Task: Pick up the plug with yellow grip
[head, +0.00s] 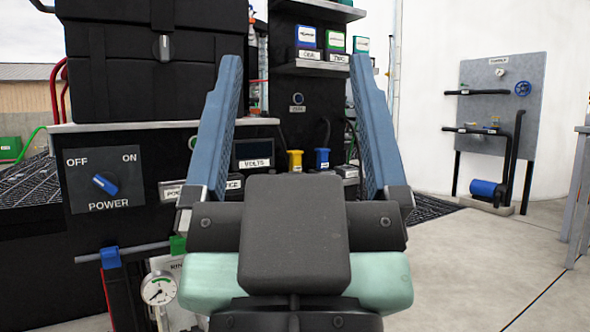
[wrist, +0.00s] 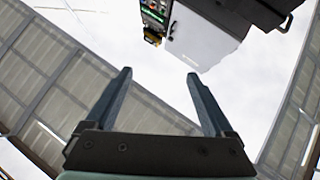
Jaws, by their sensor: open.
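The plug with yellow grip (head: 295,160) shows in the head view, upright on the black bench unit beyond my gripper. It appears between my fingers in the picture, but well past them and untouched. A similar plug with a blue grip (head: 322,158) stands just to its right. My gripper (head: 296,75) is open and empty, its two blue fingers spread wide and pointing up in the head view. In the wrist view my gripper (wrist: 158,78) is also open with nothing between the fingers. I cannot make out the plug in the wrist view.
A black case (head: 140,60) stands on the left ledge above a power switch panel (head: 104,180). A shelf (head: 312,66) with small boxes hangs above the plugs. A grey pipe panel (head: 497,100) stands at the far right. The concrete floor (head: 480,265) at right is clear.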

